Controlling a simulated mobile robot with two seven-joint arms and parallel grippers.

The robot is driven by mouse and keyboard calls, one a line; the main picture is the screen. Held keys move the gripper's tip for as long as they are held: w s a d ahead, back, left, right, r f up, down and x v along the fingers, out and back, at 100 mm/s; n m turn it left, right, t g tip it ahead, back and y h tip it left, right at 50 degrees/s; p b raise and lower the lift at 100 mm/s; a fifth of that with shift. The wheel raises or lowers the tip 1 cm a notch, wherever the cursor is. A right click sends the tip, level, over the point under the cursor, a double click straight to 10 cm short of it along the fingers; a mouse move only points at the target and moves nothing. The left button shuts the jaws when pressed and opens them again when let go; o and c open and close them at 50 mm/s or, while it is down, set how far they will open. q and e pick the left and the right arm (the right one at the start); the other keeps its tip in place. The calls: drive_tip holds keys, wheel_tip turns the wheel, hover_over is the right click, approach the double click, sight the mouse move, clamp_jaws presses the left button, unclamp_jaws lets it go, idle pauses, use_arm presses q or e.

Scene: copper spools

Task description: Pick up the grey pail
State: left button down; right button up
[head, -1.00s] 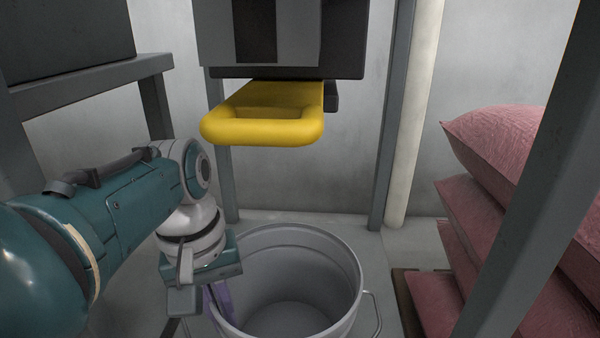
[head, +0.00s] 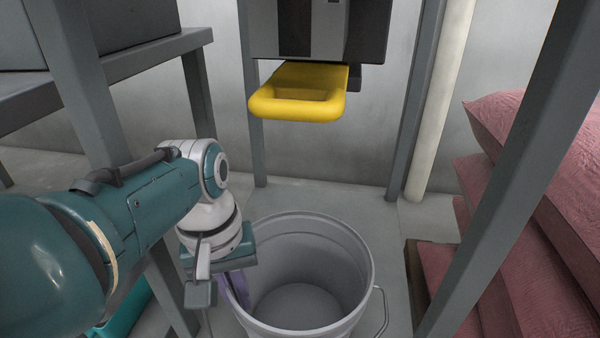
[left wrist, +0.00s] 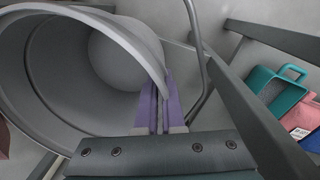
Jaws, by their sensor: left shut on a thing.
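The grey pail (head: 352,262) is upright and open at the top in the lower middle of the head view. It looks empty inside. In the left wrist view its rim and inner wall (left wrist: 60,80) fill the left side. My left gripper (head: 236,288) is at the pail's left rim. Its purple fingers (left wrist: 158,108) are shut on the rim, one on each side of the wall. The pail's wire handle (head: 384,312) hangs down on the right side. The pail's bottom is cut off in the head view. My right gripper is not in view.
A yellow spout-like part (head: 298,98) juts from a dark machine above and behind the pail. Grey posts (head: 418,100) stand around it. Stacked pink sacks (head: 520,190) are at the right. A teal container (left wrist: 270,98) shows beyond a grey bar in the left wrist view.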

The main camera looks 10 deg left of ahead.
use_arm(q)
drive_tip(key=c, duration=0.9)
unclamp_jaws()
drive_tip(key=shift+c, duration=0.2)
wheel_tip(320, 180, up, 10)
drive_tip(key=p, duration=0.8)
drive_tip(key=shift+s+a, duration=0.15)
drive_tip(key=shift+a, duration=0.2)
drive_tip(key=shift+f, duration=0.1)
